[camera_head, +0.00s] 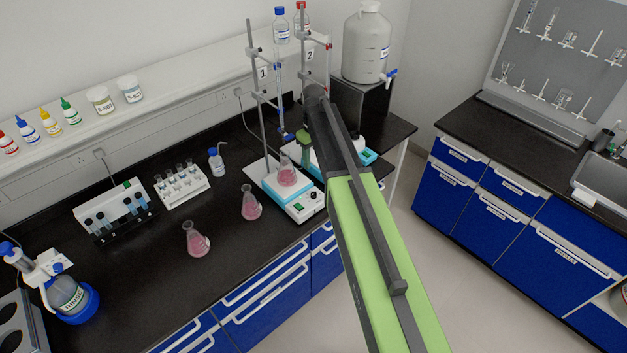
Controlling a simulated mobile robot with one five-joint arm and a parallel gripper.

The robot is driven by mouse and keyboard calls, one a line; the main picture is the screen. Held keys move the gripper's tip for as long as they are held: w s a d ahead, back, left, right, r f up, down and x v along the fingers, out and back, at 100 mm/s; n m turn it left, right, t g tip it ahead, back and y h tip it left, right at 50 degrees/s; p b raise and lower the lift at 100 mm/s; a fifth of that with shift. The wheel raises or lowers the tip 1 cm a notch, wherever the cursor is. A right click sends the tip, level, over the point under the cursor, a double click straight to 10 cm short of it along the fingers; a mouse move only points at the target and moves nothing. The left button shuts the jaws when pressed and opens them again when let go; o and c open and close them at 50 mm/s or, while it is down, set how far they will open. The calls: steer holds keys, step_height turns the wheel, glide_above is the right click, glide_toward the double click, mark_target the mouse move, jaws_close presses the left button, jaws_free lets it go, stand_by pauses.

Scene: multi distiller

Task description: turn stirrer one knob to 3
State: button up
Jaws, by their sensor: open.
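My green and dark arm rises from the bottom right and bends down behind the stirrer's front. My gripper (305,155) is open and small in the picture, behind and above stirrer one, apart from its front panel. My arm partly hides the gripper and stirrer two (368,156).
Two pink flasks (251,203) (196,240) stand on the bench left of stirrer one. A tube rack (183,187) and a wash bottle (216,163) stand behind them. The stand labelled 2 (304,57) and a large white jug (366,42) are at the back. The floor at right is clear.

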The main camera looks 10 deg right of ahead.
mark_target(314, 193)
steer(key=shift+s+r, duration=0.2)
steer(key=shift+r, duration=0.1)
step_height(314, 193, down, 18)
steer(key=b, duration=1.8)
steer(key=shift+r, duration=0.2)
jaws_close()
